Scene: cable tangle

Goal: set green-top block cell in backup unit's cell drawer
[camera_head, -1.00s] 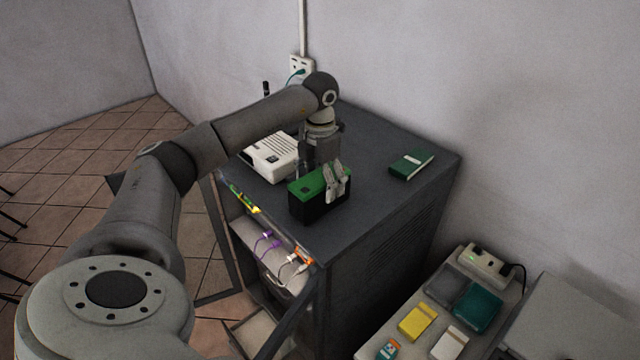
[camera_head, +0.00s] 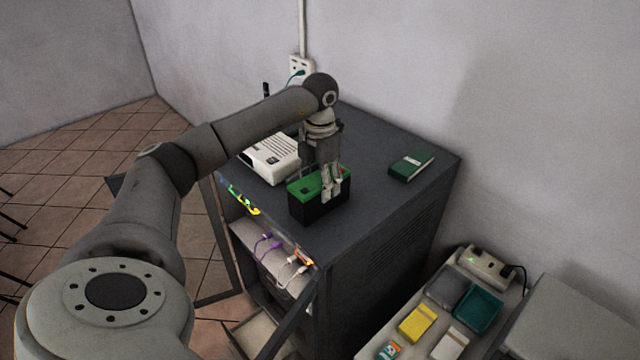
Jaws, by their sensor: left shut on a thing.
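The block cell (camera_head: 312,208) has a green top and a black body. It stands upright on the dark cabinet's top (camera_head: 385,205), near the front edge. My left gripper (camera_head: 332,190) comes down from above and is shut on the cell, with its fingers over the right part of the green top and the near side. The far side of the grip is hidden. I cannot pick out the backup unit or its cell drawer for certain; a pale open tray-like part (camera_head: 262,335) shows low at the cabinet's front. My right gripper is not in view.
A white vented box (camera_head: 270,158) stands behind the cell, and a green book-like item (camera_head: 410,165) lies to the right. The cabinet door (camera_head: 222,250) is open; purple plugs (camera_head: 265,245) and lit parts show inside. A side table (camera_head: 385,340) holds several small items.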

